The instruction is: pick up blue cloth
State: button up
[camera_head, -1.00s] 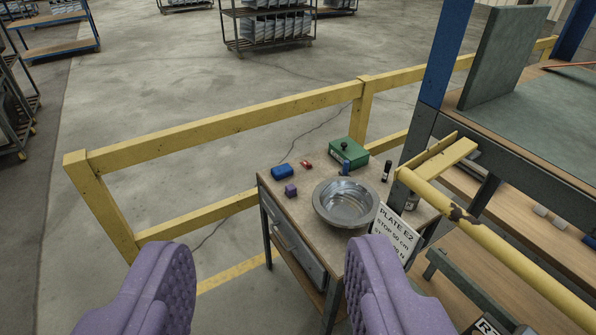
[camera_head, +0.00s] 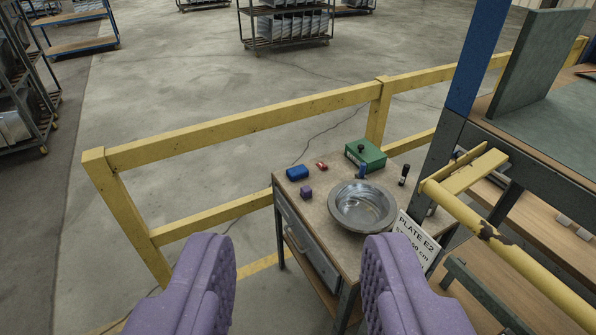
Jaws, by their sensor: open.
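A small blue folded item (camera_head: 297,172), which looks like the blue cloth, lies on the left back part of a small wooden-topped table (camera_head: 318,222). My gripper (camera_head: 300,285) shows as two purple padded fingers at the bottom of the view. It is open and empty, with a wide gap between the fingers. It is in front of the table and well short of the blue item, touching nothing that I can see.
On the table are a purple cube (camera_head: 306,193), a small red item (camera_head: 321,166), a metal bowl (camera_head: 362,206), a green box (camera_head: 366,154) and a dark marker-like item (camera_head: 404,175). A yellow railing (camera_head: 240,125) runs behind. A yellow bar (camera_head: 500,245) and a sign (camera_head: 416,240) are at right.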

aim_at(297, 173)
jog(key=i+j, duration=0.15)
jog(key=i, duration=0.35)
jog(key=i+j+z, duration=0.1)
jog(key=i, duration=0.35)
jog(key=i+j, duration=0.2)
jog(key=i, duration=0.3)
jog(key=i+j+z, duration=0.1)
jog(key=i, duration=0.35)
jog(key=i+j, duration=0.3)
jog(key=i, duration=0.15)
jog(key=i+j, duration=0.2)
jog(key=i, duration=0.3)
jog(key=i+j+z, duration=0.1)
jog(key=i, duration=0.35)
jog(key=j, duration=0.1)
